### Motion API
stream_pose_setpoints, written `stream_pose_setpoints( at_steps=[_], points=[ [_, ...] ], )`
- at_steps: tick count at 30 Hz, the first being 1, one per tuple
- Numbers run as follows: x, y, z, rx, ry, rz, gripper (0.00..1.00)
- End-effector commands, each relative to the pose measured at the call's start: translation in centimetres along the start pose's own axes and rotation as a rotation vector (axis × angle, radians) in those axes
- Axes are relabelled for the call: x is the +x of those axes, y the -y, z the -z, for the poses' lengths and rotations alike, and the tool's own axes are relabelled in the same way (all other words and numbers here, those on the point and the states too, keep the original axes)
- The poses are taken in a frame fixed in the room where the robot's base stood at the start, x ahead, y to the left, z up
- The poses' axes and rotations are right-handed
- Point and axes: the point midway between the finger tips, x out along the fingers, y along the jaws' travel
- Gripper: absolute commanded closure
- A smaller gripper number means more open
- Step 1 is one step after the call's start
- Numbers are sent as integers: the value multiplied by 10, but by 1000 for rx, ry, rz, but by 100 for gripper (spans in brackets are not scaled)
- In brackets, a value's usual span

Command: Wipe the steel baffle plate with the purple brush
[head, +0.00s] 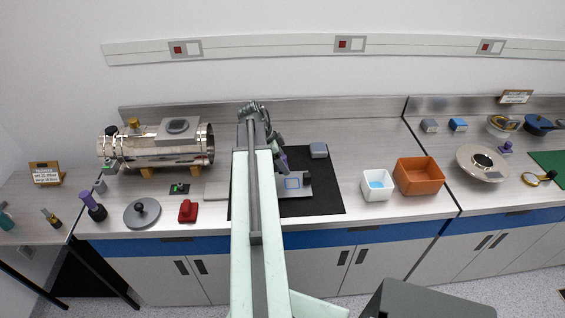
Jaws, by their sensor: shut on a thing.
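The steel baffle plate (293,205) is a grey plate lying on the black mat (328,205), with a blue square outline on its surface. My arm hides its left part. My gripper (279,143) is over the back part of the mat, just beyond the plate. It is shut on the purple brush (284,157), of which only a small purple part shows. The brush's lower end is hard to make out, so I cannot tell whether it touches the plate.
A grey block (318,150) sits on the mat's back right. A white bin (376,185) and an orange bin (418,177) stand to the right. On the left are a steel cylinder (150,148), a red item (187,211) and a purple-handled tool (92,205).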

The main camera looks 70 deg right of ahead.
Motion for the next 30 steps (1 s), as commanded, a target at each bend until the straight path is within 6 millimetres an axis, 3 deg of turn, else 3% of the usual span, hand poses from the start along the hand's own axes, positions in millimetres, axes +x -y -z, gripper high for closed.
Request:
stream_pose_setpoints(
  at_steps=[8,18,26,30],
  points=[
    [-1,0,0,0,0,0,75],
    [-30,0,14,0,0,0,75],
    [-28,0,13,0,0,0,75],
    [-39,0,18,0,0,0,75]
  ],
)
